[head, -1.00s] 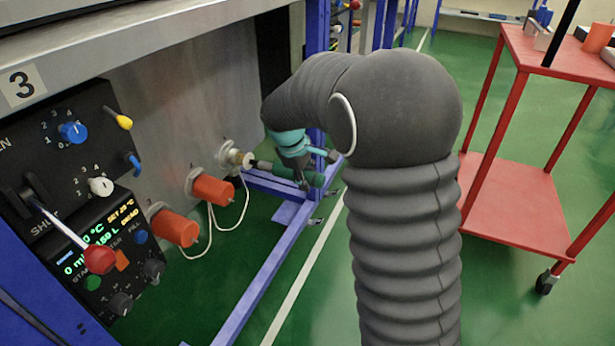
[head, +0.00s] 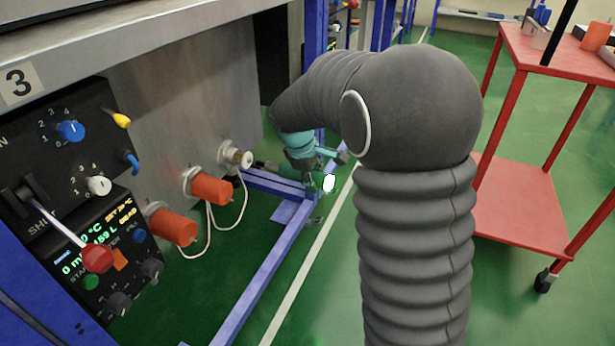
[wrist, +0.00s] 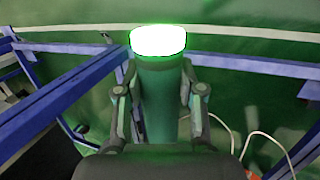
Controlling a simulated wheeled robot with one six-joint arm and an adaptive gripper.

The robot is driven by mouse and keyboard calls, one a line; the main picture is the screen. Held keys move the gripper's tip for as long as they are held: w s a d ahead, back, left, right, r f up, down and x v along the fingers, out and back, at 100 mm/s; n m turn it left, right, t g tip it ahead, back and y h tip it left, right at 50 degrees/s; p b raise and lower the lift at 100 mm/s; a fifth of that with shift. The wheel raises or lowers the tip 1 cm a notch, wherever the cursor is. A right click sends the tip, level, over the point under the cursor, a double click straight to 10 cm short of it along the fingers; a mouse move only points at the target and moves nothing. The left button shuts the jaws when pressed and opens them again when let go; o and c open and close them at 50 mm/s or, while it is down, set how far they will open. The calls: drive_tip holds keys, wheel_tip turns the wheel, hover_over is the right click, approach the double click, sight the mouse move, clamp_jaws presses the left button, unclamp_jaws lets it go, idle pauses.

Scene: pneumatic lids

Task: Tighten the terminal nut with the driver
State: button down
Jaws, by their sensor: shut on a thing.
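My gripper (head: 306,166) is shut on the dark green driver (wrist: 158,105), with one finger on each side of its body in the wrist view. The driver's end cap glows white with a green rim in the wrist view (wrist: 158,41); the glow also shows in the head view (head: 329,183). The driver's dark tip (head: 262,165) points left toward the terminal nut (head: 247,159), a pale brass-coloured piece on a round fitting in the steel panel. A small gap seems to lie between tip and nut. The nut is not seen in the wrist view.
Two orange caps (head: 211,190) (head: 174,228) on white cords sit on fittings left of the nut. A black control panel (head: 60,130) with knobs and a red-ended lever is further left. A blue frame (head: 268,262) runs below; a red cart (head: 525,205) stands right.

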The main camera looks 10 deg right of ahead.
sight(329, 179)
drive_tip(key=shift+s+d, duration=0.7)
drive_tip(key=shift+d, duration=0.2)
drive_tip(key=shift+s+d, duration=0.65)
drive_tip(key=shift+d, duration=0.2)
